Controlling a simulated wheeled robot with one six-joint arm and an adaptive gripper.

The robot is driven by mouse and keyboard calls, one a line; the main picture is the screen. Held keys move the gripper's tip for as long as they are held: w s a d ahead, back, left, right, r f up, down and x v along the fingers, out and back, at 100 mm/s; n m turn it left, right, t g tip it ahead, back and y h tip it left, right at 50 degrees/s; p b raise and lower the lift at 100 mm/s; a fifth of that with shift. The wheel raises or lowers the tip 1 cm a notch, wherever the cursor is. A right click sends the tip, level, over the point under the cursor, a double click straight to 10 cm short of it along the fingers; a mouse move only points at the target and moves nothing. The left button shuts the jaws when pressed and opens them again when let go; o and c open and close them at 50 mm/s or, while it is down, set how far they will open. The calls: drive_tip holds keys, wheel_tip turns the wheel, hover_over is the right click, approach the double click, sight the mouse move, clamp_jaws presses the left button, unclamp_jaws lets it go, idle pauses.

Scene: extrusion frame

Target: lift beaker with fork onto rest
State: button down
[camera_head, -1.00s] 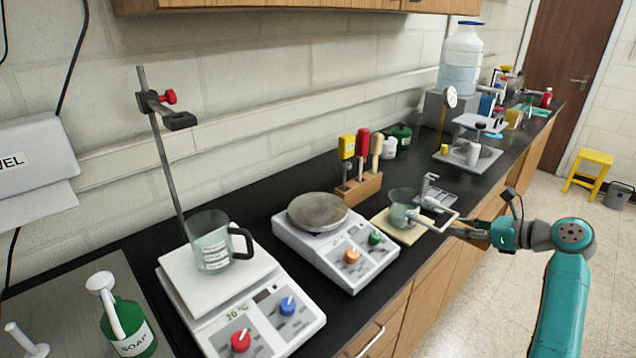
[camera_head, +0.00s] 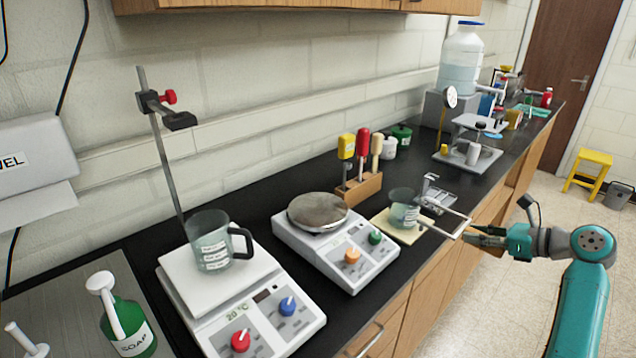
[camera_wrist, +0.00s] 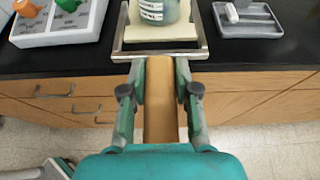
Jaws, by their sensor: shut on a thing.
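A clear beaker (camera_head: 404,212) with greenish contents and a white label stands on a cream pad (camera_head: 385,226) near the bench's front edge. My gripper (camera_head: 482,238) is shut on the wooden handle (camera_wrist: 160,115) of a metal two-prong fork (camera_head: 463,229). The fork points toward the beaker, its crossbar to the right of it. In the wrist view the beaker (camera_wrist: 153,12) shows between the prongs, its upper part cut off. The pad (camera_wrist: 160,33) shows below it. I cannot tell how far the tips reach past the beaker.
A grey tray (camera_head: 440,196) lies close behind the fork. A hotplate with a round top (camera_head: 318,210) stands left of the pad. Another hotplate (camera_head: 215,285) carries a black-handled beaker (camera_head: 210,250). A wooden tool block (camera_head: 362,188) stands behind.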

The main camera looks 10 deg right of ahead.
drive_tip(key=shift+r, duration=3.05)
